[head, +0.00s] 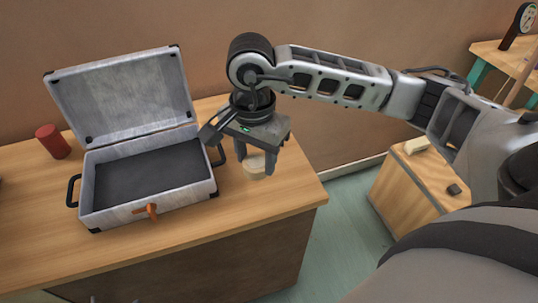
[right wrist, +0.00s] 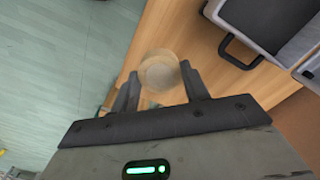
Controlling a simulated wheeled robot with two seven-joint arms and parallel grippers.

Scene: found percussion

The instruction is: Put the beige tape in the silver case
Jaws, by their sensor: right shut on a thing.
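The beige tape (head: 255,167) is a small pale roll near the right end of the wooden table. My right gripper (head: 256,170) is above the table and shut on the tape, which shows between its fingers; the right wrist view also shows the tape (right wrist: 159,72) between the fingertips (right wrist: 158,88). I cannot tell whether the tape touches the table. The silver case (head: 150,209) stands open on the table, left of my right gripper, its lid tilted back and its dark inside empty. The case also shows in the right wrist view (right wrist: 303,62). My left gripper is not in view.
A red cylinder (head: 53,141) stands on the wooden table (head: 130,258) left of the case. The case has dark side handles and an orange latch (head: 151,211) at the front. A wooden cabinet (head: 410,190) with small items stands at the right, across a floor gap.

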